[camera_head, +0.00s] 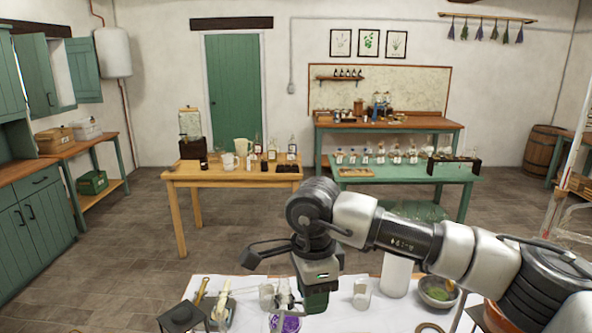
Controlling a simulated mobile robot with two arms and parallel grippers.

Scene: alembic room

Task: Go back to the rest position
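My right arm comes in from the right across the near white-topped table (350,318). My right gripper (318,298) hangs low over the middle of this table, pointing down. Its fingertips are not clear, so I cannot tell whether it is open or shut, or whether it holds anything. A bowl of purple stuff (287,324) stands just left of and below it, cut by the bottom edge. A small glass vessel (267,297) stands beside it. My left gripper does not show.
On the near table are a clear glass (361,293), a white cylinder (396,276), a grey mortar (437,293) and a dark stand (181,317). A wooden table (215,175) with jars and a green table (400,175) with bottles stand further back. Floor between is open.

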